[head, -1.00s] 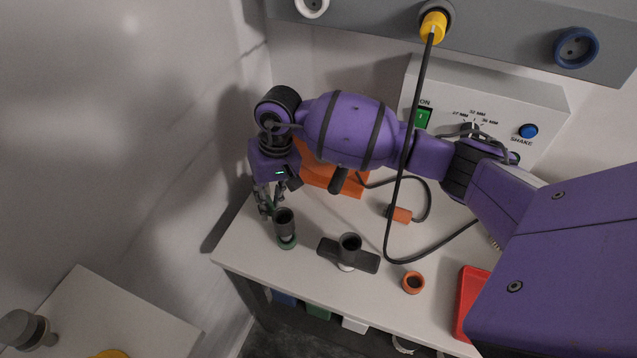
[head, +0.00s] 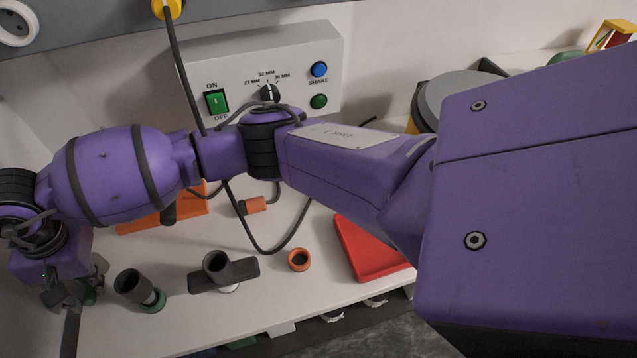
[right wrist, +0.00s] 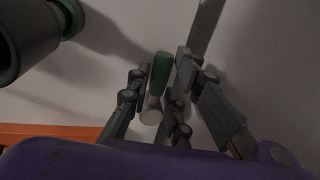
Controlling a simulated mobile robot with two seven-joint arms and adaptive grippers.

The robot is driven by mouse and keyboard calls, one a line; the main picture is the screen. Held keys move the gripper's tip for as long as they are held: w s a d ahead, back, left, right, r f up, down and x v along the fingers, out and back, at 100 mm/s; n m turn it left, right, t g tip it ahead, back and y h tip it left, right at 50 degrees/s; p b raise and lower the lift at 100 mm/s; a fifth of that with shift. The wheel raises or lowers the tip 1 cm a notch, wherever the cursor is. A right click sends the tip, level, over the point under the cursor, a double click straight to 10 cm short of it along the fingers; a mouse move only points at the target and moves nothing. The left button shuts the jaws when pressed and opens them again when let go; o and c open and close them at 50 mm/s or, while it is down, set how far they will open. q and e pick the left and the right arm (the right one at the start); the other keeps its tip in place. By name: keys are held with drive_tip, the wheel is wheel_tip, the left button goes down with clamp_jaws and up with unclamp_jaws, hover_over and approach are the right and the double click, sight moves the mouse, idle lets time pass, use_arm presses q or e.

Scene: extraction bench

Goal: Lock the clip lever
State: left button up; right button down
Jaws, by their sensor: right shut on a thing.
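My right gripper (head: 75,291) is at the left end of the white bench, left of a dark tube on a green ring (head: 132,286). In the right wrist view its fingers (right wrist: 159,78) are closed on a small green handle (right wrist: 161,70) with a pale round end. I cannot tell from these frames whether this handle is the clip lever. The dark tube also shows at the upper left of the right wrist view (right wrist: 22,40), apart from the fingers. My left gripper is not in view.
A dark holder with a tube (head: 240,273), an orange ring (head: 299,260) and a red tray (head: 365,250) stand to the right on the bench (head: 250,310). A control box (head: 330,55) stands behind. A black cable (head: 178,70) hangs down past my arm.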

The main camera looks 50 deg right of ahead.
drive_tip(key=shift+w, duration=0.1)
idle(0.3)
drive_tip(key=c, duration=1.6)
unclamp_jaws()
drive_tip(key=r, duration=0.4)
drive_tip(key=s+d+r, duration=0.1)
drive_tip(key=r, duration=0.3)
drive_tip(key=d+r, duration=0.1)
drive_tip(key=r, duration=0.3)
drive_tip(key=shift+s, duration=0.15)
